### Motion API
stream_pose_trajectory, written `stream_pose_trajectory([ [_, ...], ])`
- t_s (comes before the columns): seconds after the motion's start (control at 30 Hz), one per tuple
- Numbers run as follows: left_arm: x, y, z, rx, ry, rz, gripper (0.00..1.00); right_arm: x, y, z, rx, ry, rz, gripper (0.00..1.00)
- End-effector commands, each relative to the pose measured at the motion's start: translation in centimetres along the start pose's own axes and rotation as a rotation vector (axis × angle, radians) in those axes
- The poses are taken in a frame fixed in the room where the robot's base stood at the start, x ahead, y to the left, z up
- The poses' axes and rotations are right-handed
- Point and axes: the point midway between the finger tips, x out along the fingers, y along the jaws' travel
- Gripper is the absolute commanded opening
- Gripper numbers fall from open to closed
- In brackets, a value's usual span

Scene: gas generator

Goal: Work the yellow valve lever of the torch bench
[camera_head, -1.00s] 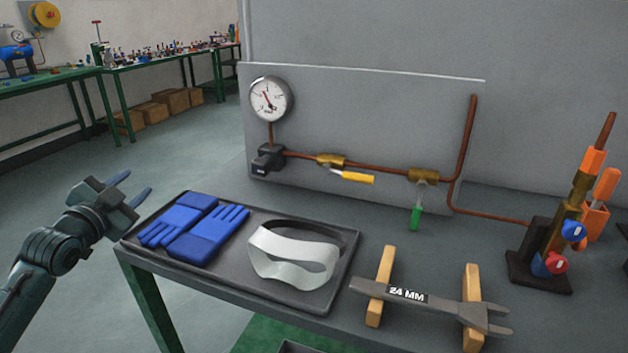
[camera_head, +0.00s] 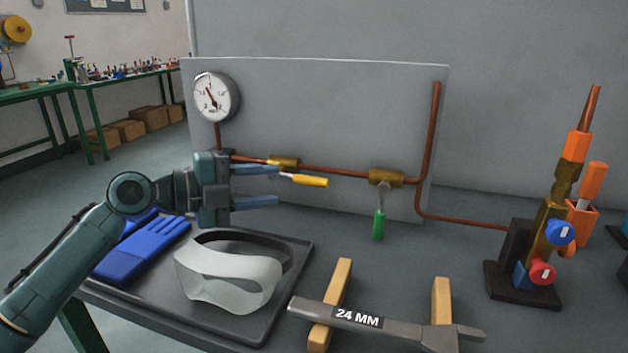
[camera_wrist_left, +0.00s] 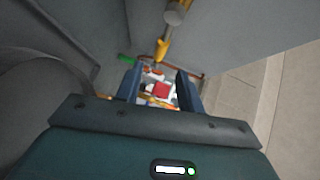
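The yellow valve lever (camera_head: 309,180) sticks out to the right from a brass valve (camera_head: 284,163) on the copper pipe, in front of the grey panel. My left gripper (camera_head: 278,187) is open, its two blue fingers one above the other and pointing right. In the head view the upper finger overlaps the valve region and the lever's tip lies just right of the fingertips. In the left wrist view the yellow lever (camera_wrist_left: 162,48) shows beyond the open fingers (camera_wrist_left: 160,85), with nothing held between them. My right gripper is not in view.
A green-handled valve (camera_head: 379,222) hangs right of the yellow lever. A pressure gauge (camera_head: 214,97) is at upper left. Below lie a tray (camera_head: 262,330) with a white visor (camera_head: 225,278) and blue gloves (camera_head: 140,250), and a 24 MM wrench (camera_head: 390,325). A torch (camera_head: 550,230) stands at right.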

Motion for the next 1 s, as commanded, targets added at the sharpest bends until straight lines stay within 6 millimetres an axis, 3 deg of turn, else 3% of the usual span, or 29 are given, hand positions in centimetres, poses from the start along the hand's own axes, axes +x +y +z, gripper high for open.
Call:
stream_pose_trajectory([
  [0.2,4.8,-0.2,0.0,-0.001,0.0,0.0,0.38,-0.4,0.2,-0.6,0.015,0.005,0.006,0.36],
  [0.43,8.3,-0.1,0.0,-0.002,-0.001,-0.001,0.38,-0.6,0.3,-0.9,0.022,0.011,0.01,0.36],
  [0.87,9.4,0.0,0.1,-0.002,-0.003,0.0,0.38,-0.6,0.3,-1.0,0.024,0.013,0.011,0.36],
  [1.0,9.4,0.0,0.1,-0.002,-0.003,0.0,0.28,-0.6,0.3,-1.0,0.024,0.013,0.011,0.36],
])
